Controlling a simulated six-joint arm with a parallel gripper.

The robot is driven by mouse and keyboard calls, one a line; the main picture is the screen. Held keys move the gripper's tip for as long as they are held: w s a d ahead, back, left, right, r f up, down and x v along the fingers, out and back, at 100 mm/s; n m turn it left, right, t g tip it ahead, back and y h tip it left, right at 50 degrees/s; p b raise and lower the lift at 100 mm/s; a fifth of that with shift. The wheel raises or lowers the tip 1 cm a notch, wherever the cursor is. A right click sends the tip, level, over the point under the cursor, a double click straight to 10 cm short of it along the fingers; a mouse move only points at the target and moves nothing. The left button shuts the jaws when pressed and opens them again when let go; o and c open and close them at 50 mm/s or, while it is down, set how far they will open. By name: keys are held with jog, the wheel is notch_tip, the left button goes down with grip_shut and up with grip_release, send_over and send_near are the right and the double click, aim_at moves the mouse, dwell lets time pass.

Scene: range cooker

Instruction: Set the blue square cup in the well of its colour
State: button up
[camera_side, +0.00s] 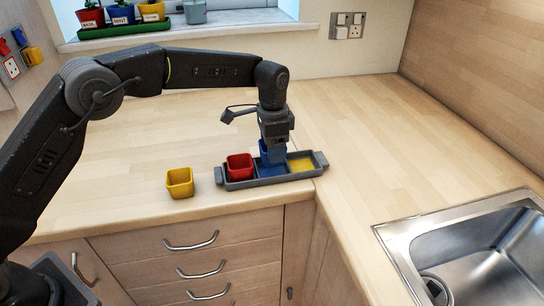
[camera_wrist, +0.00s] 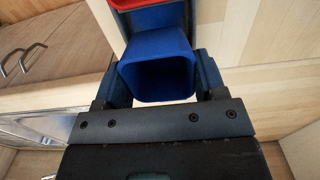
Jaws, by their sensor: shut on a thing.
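My gripper (camera_side: 273,150) points down over the middle of the grey tray (camera_side: 240,184) and is shut on the blue square cup (camera_side: 265,151). In the wrist view the blue cup (camera_wrist: 158,75) sits between the two fingers of my gripper (camera_wrist: 157,72), its open mouth facing the camera. The cup is upright, low over the blue middle well (camera_side: 271,171). Some blue well floor shows below it. I cannot tell whether the cup touches the tray. The gripper hides part of the cup.
A red cup (camera_side: 239,165) stands in the tray's left well. The yellow right well (camera_side: 301,164) is empty. A yellow cup (camera_side: 180,183) stands on the counter left of the tray. A sink (camera_side: 470,250) lies at the right. The counter behind the tray is clear.

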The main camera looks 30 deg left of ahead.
jog(key=shift+f, duration=1.8)
jog(key=shift+f, duration=0.1)
jog(key=o, duration=0.9)
